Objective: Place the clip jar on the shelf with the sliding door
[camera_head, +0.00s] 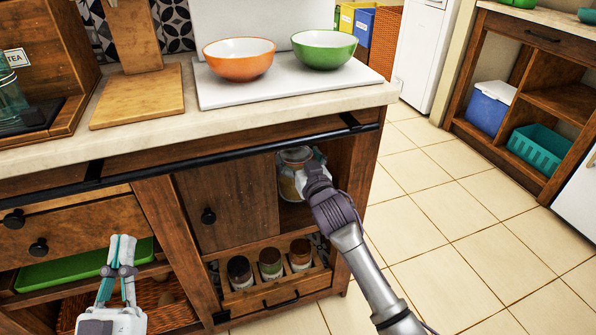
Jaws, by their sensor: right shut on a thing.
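The clip jar (291,185) is a clear glass jar with yellowish contents, inside the open right part of the shelf compartment. My right gripper (306,172) reaches in from the front right and is shut on the jar, hiding its right side. Whether the jar's base touches the shelf board is hard to tell. The wooden sliding door (235,185) with a black knob hangs from a black rail (240,141) and covers the compartment's left part.
Below the compartment, a pull-out rack (275,297) holds 3 small jars. Orange (239,67) and green (324,49) bowls stand on the white tray (220,95) on the counter above. A green tray (75,268) sits left. The tiled floor (450,220) at right is clear.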

